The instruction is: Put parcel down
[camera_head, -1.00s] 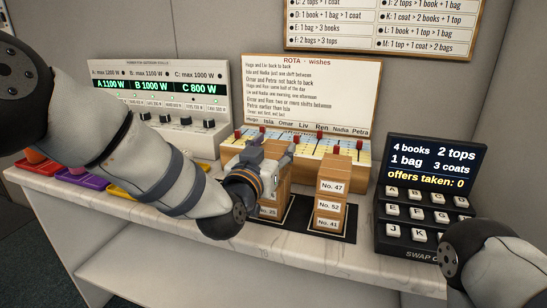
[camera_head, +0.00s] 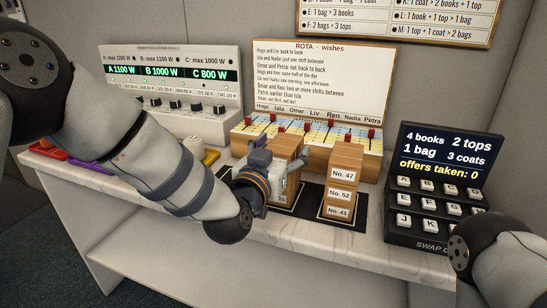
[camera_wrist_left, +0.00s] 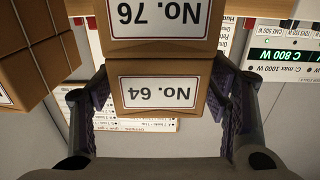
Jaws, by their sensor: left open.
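The parcel labelled No. 64 (camera_wrist_left: 158,95) sits between the fingers of my left gripper (camera_wrist_left: 160,108) in the upside-down left wrist view. The gripper is open, with a finger at each side of it. The parcel No. 76 (camera_wrist_left: 160,18) adjoins No. 64 and shows above it there. In the head view my left gripper (camera_head: 266,163) is at the left stack of brown parcels (camera_head: 290,150) and hides much of its front. My right gripper is out of view; only part of that arm shows at the lower right.
A second stack, No. 47, No. 52 and No. 41 (camera_head: 342,180), stands close to the right on a dark mat (camera_head: 308,202). Behind are a rota board (camera_head: 318,80) and a power panel (camera_head: 170,75). A keypad terminal (camera_head: 440,190) stands right. The counter's front edge (camera_head: 300,232) is clear.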

